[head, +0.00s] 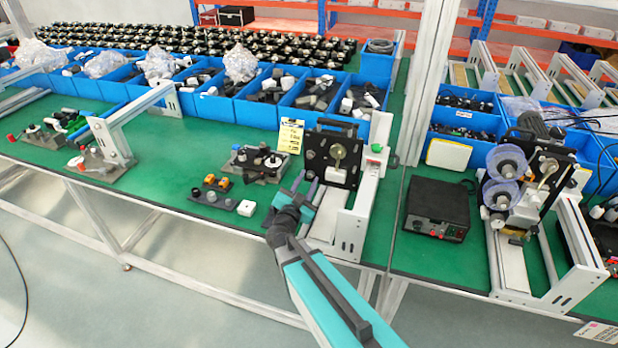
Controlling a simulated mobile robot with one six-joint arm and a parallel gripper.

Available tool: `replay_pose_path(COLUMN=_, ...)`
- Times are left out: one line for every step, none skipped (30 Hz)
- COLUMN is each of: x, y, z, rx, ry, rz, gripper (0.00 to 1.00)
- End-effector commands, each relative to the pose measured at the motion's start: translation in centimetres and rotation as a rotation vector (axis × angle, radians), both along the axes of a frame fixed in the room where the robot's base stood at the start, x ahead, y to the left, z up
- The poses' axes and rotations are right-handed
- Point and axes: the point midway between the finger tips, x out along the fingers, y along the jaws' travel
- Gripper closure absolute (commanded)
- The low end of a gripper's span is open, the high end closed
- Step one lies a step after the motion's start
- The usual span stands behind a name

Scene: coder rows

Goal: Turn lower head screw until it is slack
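A coder unit with a black upright plate (318,150) and a pale round part (338,151) stands on the green bench at centre. My gripper (306,179) is just in front and to the left of this plate, at the end of my teal arm. Its two fingers look apart, with nothing visible between them. The lower head screw is too small to make out, and my gripper may cover part of that area. I cannot tell whether the fingers touch the coder.
A white rail frame (352,225) stands right of my gripper. Blue bins (256,106) line the back. A black box (437,207) and a second coder (503,190) stand right.

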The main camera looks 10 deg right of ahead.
Motion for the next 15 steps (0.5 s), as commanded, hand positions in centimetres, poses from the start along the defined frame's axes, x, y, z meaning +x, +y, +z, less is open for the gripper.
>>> replay_pose_path(x=0.00, y=-0.02, z=0.01, rx=0.000, ry=0.000, rz=0.000, gripper=0.70)
replay_pose_path(x=0.00, y=-0.01, z=0.00, rx=0.000, ry=0.000, rz=0.000, gripper=0.70)
replay_pose_path(x=0.00, y=-0.01, z=0.00, rx=0.000, ry=0.000, rz=0.000, gripper=0.70)
replay_pose_path(x=0.00, y=-0.01, z=0.00, rx=0.000, ry=0.000, rz=0.000, gripper=0.70)
replay_pose_path(x=0.00, y=-0.01, z=0.00, rx=0.000, ry=0.000, rz=0.000, gripper=0.70)
replay_pose_path(x=0.00, y=-0.01, z=0.00, rx=0.000, ry=0.000, rz=0.000, gripper=0.75)
replay_pose_path(x=0.00, y=-0.01, z=0.00, rx=0.000, ry=0.000, rz=0.000, gripper=0.80)
replay_pose_path(x=0.00, y=-0.01, z=0.00, rx=0.000, ry=0.000, rz=0.000, gripper=0.85)
replay_pose_path(x=0.00, y=-0.01, z=0.00, rx=0.000, ry=0.000, rz=0.000, gripper=0.92)
replay_pose_path(x=0.00, y=-0.02, z=0.01, rx=0.000, ry=0.000, rz=0.000, gripper=0.97)
replay_pose_path(x=0.00, y=-0.02, z=0.01, rx=0.000, ry=0.000, rz=0.000, gripper=1.00)
replay_pose_path(x=0.00, y=-0.02, z=0.01, rx=0.000, ry=0.000, rz=0.000, gripper=1.00)
replay_pose_path(x=0.00, y=-0.02, z=0.01, rx=0.000, ry=0.000, rz=0.000, gripper=1.00)
replay_pose_path(x=0.00, y=-0.01, z=0.02, rx=0.000, ry=0.000, rz=0.000, gripper=1.00)
replay_pose_path(x=0.00, y=-0.01, z=0.04, rx=-0.002, ry=0.001, rz=0.000, gripper=1.00)
